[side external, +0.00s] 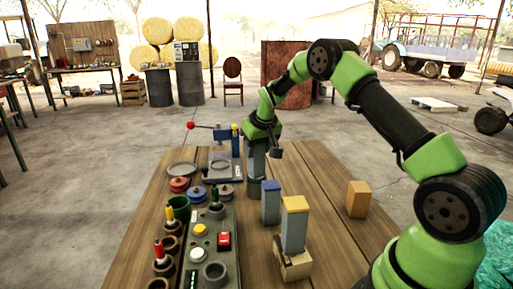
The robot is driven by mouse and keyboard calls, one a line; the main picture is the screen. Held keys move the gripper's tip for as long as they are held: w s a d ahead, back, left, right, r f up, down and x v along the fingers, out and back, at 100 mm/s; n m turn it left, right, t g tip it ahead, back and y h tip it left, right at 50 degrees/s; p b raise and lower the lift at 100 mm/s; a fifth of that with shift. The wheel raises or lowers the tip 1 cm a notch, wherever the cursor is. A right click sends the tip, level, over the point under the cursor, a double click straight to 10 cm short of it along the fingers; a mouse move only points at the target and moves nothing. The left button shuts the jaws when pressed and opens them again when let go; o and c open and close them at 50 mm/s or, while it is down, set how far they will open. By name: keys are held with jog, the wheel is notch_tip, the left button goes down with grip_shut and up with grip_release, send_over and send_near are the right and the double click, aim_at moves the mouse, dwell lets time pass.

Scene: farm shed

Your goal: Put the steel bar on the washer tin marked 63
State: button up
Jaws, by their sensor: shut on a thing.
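My gripper (259,151) points down over the far middle of the wooden table. It is shut on a grey upright piece that looks like the steel bar (255,186); its lower end is close to the tabletop, and I cannot tell whether it touches. Low round tins stand to its left: a red one (179,185), a blue one (195,194) and a grey one (226,191). The number 63 is not legible on any of them.
A blue-topped block (270,202) stands close in front of the bar. A yellow-topped block (294,225) stands on a wooden base (292,262). A tan block (358,199) is at right. A grey control panel (217,240) and dark cups (163,265) fill the left side.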

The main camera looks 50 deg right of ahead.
jog(key=o, duration=1.1)
jog(key=shift+f, duration=0.1)
jog(key=s+a+r+t, duration=0.1)
jog(key=s+a+r, duration=0.35)
jog(key=r, duration=0.45)
jog(key=s+a+r, duration=0.4)
jog(key=s+r, duration=0.1)
jog(key=r, duration=0.3)
jog(key=s+a+t+y, duration=0.1)
jog(key=s+a+y, duration=0.1)
jog(key=s+a, duration=0.4)
jog(key=s+a+r+t+y, duration=0.1)
jog(key=s+a, duration=0.5)
jog(key=s, duration=0.7)
jog(key=shift+s+y, duration=0.2)
jog(key=shift+y, duration=0.2)
